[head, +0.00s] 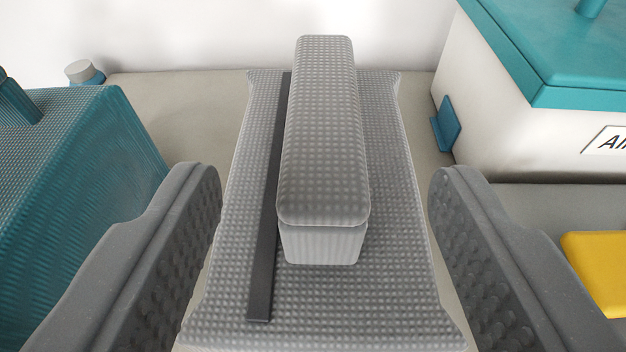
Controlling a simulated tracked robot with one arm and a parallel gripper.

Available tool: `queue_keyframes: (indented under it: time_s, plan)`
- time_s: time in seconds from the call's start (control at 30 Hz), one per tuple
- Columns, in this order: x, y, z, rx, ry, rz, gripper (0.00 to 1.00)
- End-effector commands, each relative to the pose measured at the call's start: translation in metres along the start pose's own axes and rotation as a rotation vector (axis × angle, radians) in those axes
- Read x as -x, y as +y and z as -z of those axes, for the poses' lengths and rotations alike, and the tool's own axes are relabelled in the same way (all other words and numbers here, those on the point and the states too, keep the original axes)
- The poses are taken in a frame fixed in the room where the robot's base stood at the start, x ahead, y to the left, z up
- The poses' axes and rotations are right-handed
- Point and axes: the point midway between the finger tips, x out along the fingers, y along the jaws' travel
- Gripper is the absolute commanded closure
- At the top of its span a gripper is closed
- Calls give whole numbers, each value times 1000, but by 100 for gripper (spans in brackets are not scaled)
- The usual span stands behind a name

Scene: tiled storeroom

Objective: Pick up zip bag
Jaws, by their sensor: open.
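A grey, dimpled, flat bag-like thing (390,290), which looks like the zip bag, lies in the middle of the head view. A dark strip (268,220) runs along its left side. A long raised grey block (325,150) with a dimpled top and ribbed front end stands along its middle. My gripper (325,190) is open, with one dark grey finger on each side of the bag. The fingers are apart from the raised block, and nothing is held between them. Whether the finger pads touch the bag's edges, I cannot tell.
A teal textured box (85,190) stands close on the left. A white box with a teal lid (535,115) and a blue tab (446,124) stands on the right. A yellow piece (600,270) lies at the right edge. A pale wall (230,30) closes the back.

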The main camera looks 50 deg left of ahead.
Motion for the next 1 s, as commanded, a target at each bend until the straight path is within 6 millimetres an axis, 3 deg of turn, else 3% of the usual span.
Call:
queue_keyframes:
  time_s: [0.1, 0.43, 0.8, 1.0]
  plan:
    - [-16, 0, 2, 2, 3, 2, 43]
    - [-33, 0, -1, 0, 1, 2, 43]
    - [-73, 1, -2, 1, 2, 0, 43]
    - [-78, 1, -3, 0, 1, 0, 43]
